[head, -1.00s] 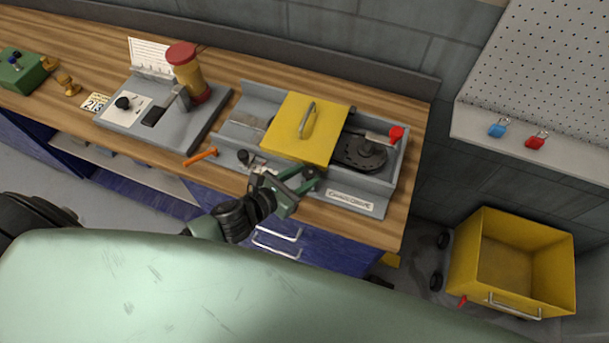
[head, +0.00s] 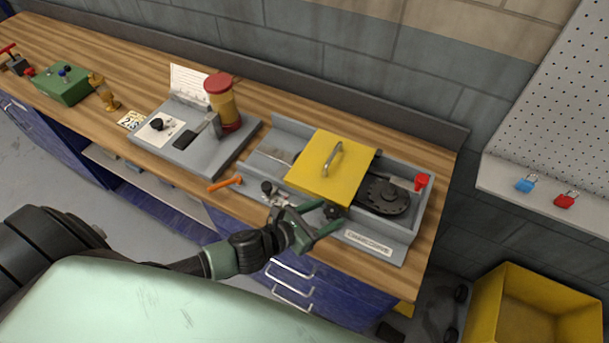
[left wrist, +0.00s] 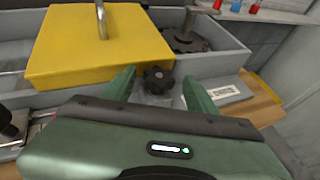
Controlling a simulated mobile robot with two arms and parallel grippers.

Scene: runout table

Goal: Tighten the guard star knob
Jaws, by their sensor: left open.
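The guard star knob (left wrist: 158,80) is a small black lobed knob on the front of the grey chain drive housing, just below the yellow guard (head: 331,165). In the head view the knob (head: 333,211) shows beside my gripper's fingers. My left gripper (head: 326,217) is open, its green fingers pointing at the knob. In the left wrist view the fingers (left wrist: 157,87) stand to either side of the knob, with gaps to it. I cannot tell whether they reach its depth. The yellow guard (left wrist: 95,45) with its metal handle lies over the housing. My right gripper is not in view.
A black sprocket (head: 388,196) and a red lever (head: 421,181) are right of the guard. An orange-handled tool (head: 225,184) lies to the left, near a grey device (head: 190,140). A yellow bin (head: 520,310) stands at lower right.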

